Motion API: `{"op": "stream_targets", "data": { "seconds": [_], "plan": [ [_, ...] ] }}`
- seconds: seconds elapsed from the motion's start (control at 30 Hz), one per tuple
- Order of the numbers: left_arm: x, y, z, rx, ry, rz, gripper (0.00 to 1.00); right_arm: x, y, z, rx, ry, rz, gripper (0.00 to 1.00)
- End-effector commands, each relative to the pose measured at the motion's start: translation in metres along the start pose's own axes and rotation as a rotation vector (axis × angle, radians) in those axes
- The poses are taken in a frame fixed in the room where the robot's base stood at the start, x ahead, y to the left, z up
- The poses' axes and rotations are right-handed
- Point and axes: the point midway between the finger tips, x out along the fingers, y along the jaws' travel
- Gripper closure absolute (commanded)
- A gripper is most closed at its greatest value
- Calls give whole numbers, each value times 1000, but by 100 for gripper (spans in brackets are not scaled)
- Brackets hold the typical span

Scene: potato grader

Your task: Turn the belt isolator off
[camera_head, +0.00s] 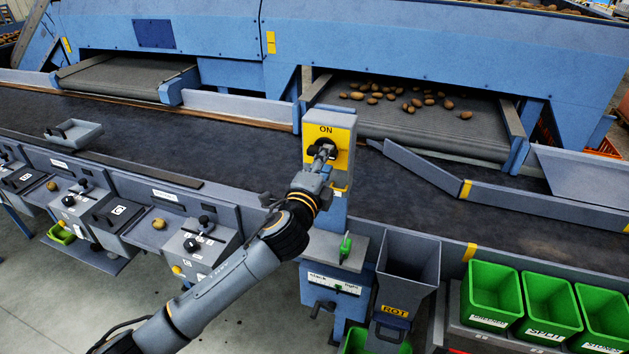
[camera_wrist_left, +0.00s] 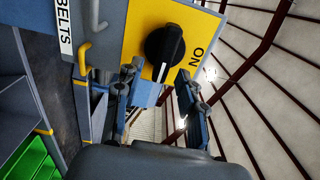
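The belt isolator is a black round knob (camera_wrist_left: 164,46) with a white pointer line, on a yellow plate (camera_head: 342,158) marked ON. The plate is on a grey-blue post beside the belt. In the left wrist view the white line runs toward the bottom of the picture, and the ON lettering (camera_wrist_left: 197,57) is to the knob's right. My left gripper (camera_head: 323,152) is in front of the plate and hides part of the knob. In the left wrist view its fingers (camera_wrist_left: 158,92) are apart with nothing between them, just short of the knob. My right gripper is not in view.
A dark conveyor belt (camera_head: 240,140) runs behind the post. Potatoes lie on a feed belt (camera_head: 400,122) at the back. A grey ROT chute (camera_head: 410,262) and green bins (camera_head: 492,290) stand to the right. Control boxes (camera_head: 205,245) line the left.

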Motion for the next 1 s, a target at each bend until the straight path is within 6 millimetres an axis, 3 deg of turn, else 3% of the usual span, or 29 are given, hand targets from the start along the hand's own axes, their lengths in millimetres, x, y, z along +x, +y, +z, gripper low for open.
{"op": "stream_targets", "data": {
  "seconds": [0.3,0.5,1.0],
  "plan": [
    [-63,1,0,1,1,2,60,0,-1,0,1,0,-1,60],
    [-90,1,0,0,0,2,60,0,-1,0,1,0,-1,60],
    [-100,0,0,1,0,1,60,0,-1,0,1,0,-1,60]
  ]
}}
